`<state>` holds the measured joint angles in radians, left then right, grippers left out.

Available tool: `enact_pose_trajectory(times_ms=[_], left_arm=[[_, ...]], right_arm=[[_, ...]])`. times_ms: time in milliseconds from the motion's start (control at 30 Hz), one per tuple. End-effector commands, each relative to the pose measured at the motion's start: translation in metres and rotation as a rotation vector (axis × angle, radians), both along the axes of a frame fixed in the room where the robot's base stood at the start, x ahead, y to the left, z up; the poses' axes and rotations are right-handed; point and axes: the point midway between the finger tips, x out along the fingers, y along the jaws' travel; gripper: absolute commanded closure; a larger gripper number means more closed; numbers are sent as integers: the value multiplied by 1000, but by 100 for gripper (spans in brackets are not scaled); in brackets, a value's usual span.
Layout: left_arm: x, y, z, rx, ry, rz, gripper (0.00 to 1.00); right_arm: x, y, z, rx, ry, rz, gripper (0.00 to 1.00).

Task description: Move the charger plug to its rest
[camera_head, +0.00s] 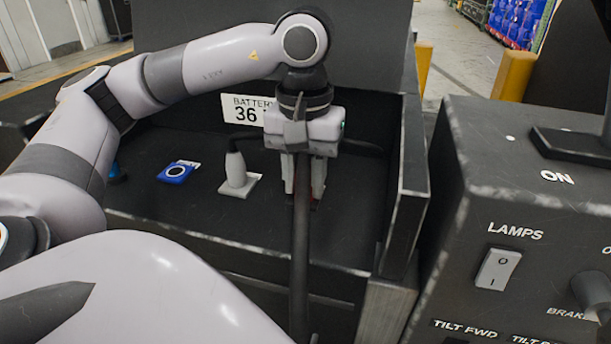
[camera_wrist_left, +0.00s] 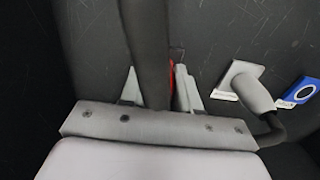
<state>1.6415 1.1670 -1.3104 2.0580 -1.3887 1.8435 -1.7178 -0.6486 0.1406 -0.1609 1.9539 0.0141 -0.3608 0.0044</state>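A grey handle-shaped plug (camera_head: 235,168) with a dark cable stands upright on a pale plate (camera_head: 233,193); it looks like the charger plug. The plug also shows in the left wrist view (camera_wrist_left: 254,93), right of the fingers. A blue plate with a ring mark (camera_head: 177,172) lies left of it; I cannot tell which plate is the rest. My left gripper (camera_head: 305,190) points down, right of the plug and apart from it. Its fingers stand apart, with a dark bar across the gap and a small red part (camera_wrist_left: 172,76) at the tips. Whether they grip anything is hidden. My right gripper is out of view.
The black tray has a raised right wall (camera_head: 405,190) and a back wall with a battery label (camera_head: 243,109). A control panel (camera_head: 530,230) with switches stands at the right. The tray floor between the gripper and right wall is clear.

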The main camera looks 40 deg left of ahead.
Motion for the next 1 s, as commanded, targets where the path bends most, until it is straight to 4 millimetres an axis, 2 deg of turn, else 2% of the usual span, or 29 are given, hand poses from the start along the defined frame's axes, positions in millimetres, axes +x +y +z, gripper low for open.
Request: enact_pose_trajectory(times_ms=[1000], left_arm=[[0, 0, 39, 0, 0, -1, 100]], right_arm=[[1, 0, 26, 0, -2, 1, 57]])
